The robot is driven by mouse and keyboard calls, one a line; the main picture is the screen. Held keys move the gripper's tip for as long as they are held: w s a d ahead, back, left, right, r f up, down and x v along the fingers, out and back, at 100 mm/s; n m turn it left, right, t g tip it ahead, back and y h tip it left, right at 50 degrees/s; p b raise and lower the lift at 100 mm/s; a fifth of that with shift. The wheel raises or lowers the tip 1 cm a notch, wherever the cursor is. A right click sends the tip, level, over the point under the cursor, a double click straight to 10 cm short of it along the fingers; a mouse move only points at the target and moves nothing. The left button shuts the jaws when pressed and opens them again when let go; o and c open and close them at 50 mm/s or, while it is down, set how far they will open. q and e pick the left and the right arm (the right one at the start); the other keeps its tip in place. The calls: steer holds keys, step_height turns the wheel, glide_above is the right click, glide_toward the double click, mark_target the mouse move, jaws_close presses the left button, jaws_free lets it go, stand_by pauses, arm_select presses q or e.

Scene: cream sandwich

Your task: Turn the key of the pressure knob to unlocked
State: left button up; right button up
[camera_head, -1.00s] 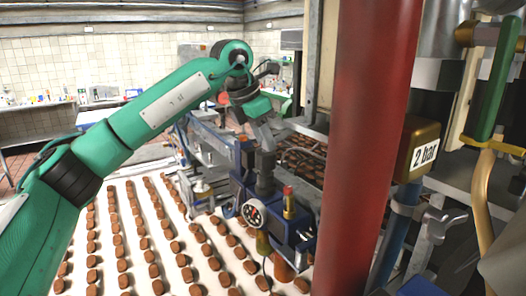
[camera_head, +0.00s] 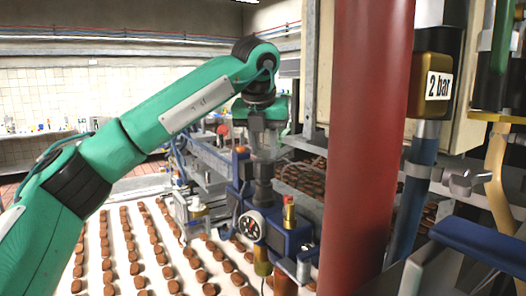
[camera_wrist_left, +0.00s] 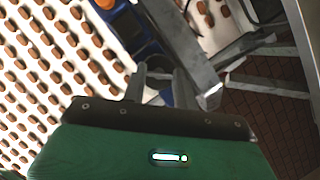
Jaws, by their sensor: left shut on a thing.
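The pressure unit (camera_head: 295,240) is a blue block with a round dial gauge (camera_head: 250,224) on its front. A dark grey knob (camera_head: 263,190) stands upright on top of it. My left gripper (camera_head: 264,158) comes down from above and is shut on the upper part of this knob. In the left wrist view, the gripper's two fingers (camera_wrist_left: 157,88) sit at either side of a dark part by the blue unit (camera_wrist_left: 185,92). The key is too small to tell apart from the knob. My right gripper is not in view.
A thick red column (camera_head: 367,150) stands right of the unit. A gold box marked 2 bar (camera_head: 432,85) and pipes are further right. A white conveyor (camera_head: 120,250) with rows of brown biscuits fills the lower left. A metal frame (camera_head: 210,155) runs behind the unit.

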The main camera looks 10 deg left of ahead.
arm_select(q)
steer(key=shift+n, duration=0.6)
steer(key=o, duration=1)
steer(key=v, duration=0.4)
steer(key=b+v, duration=0.1)
steer(key=v, duration=0.4)
steer(key=b+v, duration=0.1)
steer(key=v, duration=0.3)
steer(key=shift+d+r, duration=0.3)
steer(key=shift+r, duration=0.05)
